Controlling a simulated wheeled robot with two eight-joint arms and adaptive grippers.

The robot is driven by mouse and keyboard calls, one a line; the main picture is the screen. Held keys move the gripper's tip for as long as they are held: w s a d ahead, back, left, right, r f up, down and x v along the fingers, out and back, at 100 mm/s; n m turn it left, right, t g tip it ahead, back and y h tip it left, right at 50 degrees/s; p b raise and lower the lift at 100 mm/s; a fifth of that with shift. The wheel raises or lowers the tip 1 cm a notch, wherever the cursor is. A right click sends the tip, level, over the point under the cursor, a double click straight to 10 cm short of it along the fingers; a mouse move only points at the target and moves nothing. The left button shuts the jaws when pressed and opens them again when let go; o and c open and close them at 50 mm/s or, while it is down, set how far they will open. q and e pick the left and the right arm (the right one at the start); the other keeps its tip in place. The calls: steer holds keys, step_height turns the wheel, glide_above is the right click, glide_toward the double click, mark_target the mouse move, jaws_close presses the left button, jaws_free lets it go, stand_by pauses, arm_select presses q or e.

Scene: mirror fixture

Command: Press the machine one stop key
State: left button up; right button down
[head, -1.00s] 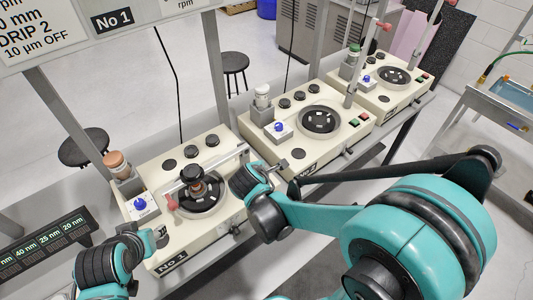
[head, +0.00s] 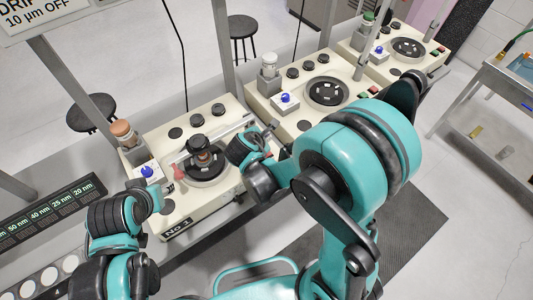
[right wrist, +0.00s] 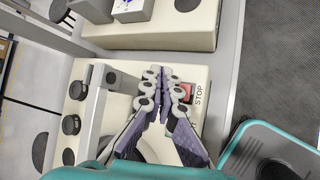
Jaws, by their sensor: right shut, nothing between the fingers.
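Machine one (head: 205,215), a cream box labelled No 1, stands at the left of the row in the head view. In the right wrist view its red stop key (right wrist: 187,92), beside the word STOP, shows just right of the fingertips and is partly covered by the right finger. My right gripper (right wrist: 166,78) is shut and empty, over the machine's corner; I cannot tell whether it touches the key. In the head view my right wrist hides that corner. My left gripper (head: 160,197) is by the machine's left front; its fingers are too unclear to judge.
A round plate with a black-knobbed weight (head: 200,146) and a bar lie on machine one. A second machine (head: 268,105) stands close to its right, a third (head: 415,70) beyond. A dark size rack (head: 50,215) is at the left. Posts rise behind the machines.

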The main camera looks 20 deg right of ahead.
step_height(320, 180, down, 6)
steer(key=b, duration=0.4)
steer(key=shift+f+b, duration=0.2)
steer(key=shift+b, duration=0.2)
steer(key=shift+f+b, duration=0.3)
steer(key=shift+f, duration=0.05)
stand_by(0.6)
steer(key=shift+f+b, duration=0.4)
steer(key=shift+b, duration=0.1)
steer(key=shift+f+b, duration=0.45)
steer(key=shift+b, duration=0.05)
stand_by(0.5)
steer(key=shift+r, duration=0.1)
steer(key=shift+r+p, duration=0.65)
steer(key=shift+r, duration=0.15)
steer(key=shift+r, duration=0.15)
